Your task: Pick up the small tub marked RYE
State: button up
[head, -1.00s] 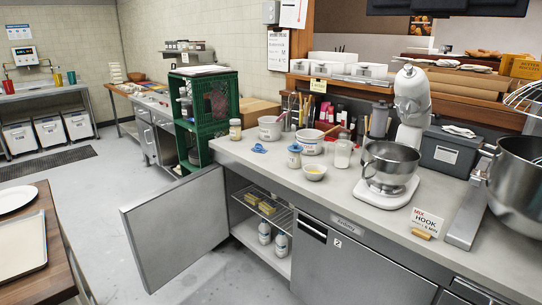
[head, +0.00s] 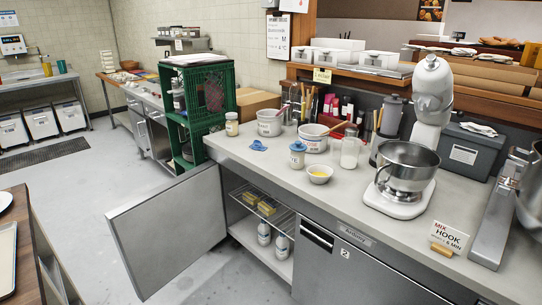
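I cannot read RYE on any container. A small white tub with a blue lid (head: 297,155) stands on the grey counter, its label too small to read. A jar with a pale lid (head: 232,124) stands further left beside the green crates, also labelled illegibly. Pale containers (head: 371,60) with small labels sit on the wooden shelf above the counter. My gripper is not in view.
The steel cabinet door (head: 170,235) stands open into the aisle. A stand mixer (head: 433,105) and a small bowl (head: 319,174) are on the counter (head: 350,205). Stacked green crates (head: 200,85) stand at its far end. Grey floor (head: 95,185) at left is clear.

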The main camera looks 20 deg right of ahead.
aim_at(297, 158)
jog(key=u, duration=0.45)
jog(key=i, duration=0.5)
jog(key=u, duration=0.65)
jog(key=i, duration=0.45)
jog(key=u, duration=0.3)
